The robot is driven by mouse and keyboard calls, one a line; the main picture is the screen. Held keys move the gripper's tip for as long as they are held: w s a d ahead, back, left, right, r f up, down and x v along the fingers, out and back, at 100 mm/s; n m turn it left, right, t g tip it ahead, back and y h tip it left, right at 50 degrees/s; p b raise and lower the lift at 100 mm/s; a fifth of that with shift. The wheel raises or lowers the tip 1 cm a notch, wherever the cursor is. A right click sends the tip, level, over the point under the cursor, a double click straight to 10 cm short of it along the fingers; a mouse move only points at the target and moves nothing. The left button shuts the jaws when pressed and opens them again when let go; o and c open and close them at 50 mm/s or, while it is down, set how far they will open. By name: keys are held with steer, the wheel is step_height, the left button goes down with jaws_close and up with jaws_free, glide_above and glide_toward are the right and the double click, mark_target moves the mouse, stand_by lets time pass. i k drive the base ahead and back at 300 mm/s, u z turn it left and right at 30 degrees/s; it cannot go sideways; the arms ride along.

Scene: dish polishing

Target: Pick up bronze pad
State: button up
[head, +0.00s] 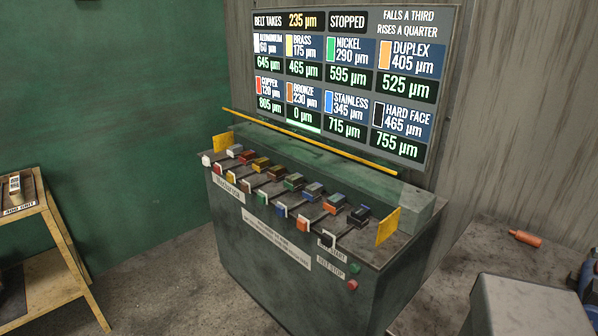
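A dark green machine (285,262) stands in the middle of the head view. A row of small coloured blocks on levers runs along its sloped top. A brown block (246,187) sits fourth from the left in the front row, and a similar brown one (276,172) lies behind it. Whether either is the bronze pad I cannot tell. The board (345,85) above gives bronze a brown swatch and reads 0 µm under it. A small pale and brown block (14,184) sits on the wooden stand at the left. My gripper is not in view.
The wooden stand (62,262) has a grit label on its front. A yellow bar (310,140) spans behind the blocks. Green and red buttons (354,277) are at the machine's front right. An orange cylinder (525,238) lies at the right near a grey box (535,305). Floor between stand and machine is clear.

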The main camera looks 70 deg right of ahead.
mark_target(278, 170)
steer(key=z, duration=0.8)
steer(key=i, duration=0.65)
steer(key=u, duration=0.45)
